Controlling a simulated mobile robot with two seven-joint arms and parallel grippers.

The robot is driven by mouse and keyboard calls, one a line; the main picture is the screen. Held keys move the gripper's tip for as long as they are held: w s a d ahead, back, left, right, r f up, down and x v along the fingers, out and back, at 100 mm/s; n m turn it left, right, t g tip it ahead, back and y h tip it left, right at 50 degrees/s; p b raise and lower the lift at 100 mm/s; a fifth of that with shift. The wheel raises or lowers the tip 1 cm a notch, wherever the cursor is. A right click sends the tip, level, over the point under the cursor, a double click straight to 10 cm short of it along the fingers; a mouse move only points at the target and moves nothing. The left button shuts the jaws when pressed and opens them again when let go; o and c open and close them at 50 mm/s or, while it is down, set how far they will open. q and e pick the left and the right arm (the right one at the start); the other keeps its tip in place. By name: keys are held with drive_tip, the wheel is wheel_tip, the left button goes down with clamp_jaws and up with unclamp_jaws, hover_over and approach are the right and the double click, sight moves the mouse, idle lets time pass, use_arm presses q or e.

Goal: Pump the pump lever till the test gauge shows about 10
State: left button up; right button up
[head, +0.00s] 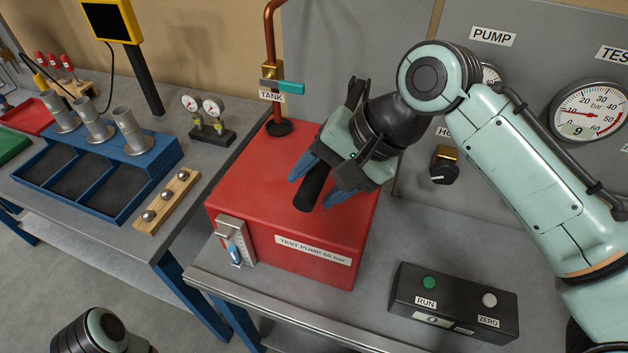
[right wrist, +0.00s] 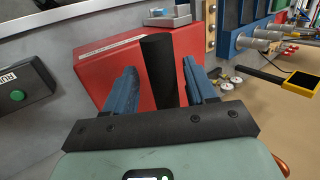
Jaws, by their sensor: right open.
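The red test pump (head: 290,240) stands on the right bench; its label reads TEST PUMP 60 bar. The pump lever's black grip (head: 309,192) rises over it. My right gripper (head: 322,184) is open, with its blue fingers on either side of the grip. In the right wrist view the grip (right wrist: 160,70) stands between the two fingers (right wrist: 158,88), with gaps at least near the fingertips. The rest of the lever is hidden. The test gauge (head: 590,110) reads 9 on its display, under a bar dial. My left gripper is out of view; only part of my left arm shows.
A black box with RUN and ZERO buttons (head: 455,303) sits at the bench front. Blue bins (head: 95,175) stand on the left bench, across a gap.

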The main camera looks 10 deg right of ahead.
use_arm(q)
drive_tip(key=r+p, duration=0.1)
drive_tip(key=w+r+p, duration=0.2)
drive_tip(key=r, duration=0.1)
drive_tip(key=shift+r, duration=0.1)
use_arm(e)
drive_tip(key=v, duration=1.2)
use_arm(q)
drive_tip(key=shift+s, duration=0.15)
use_arm(e)
drive_tip(key=shift+f, duration=0.15)
idle(0.9)
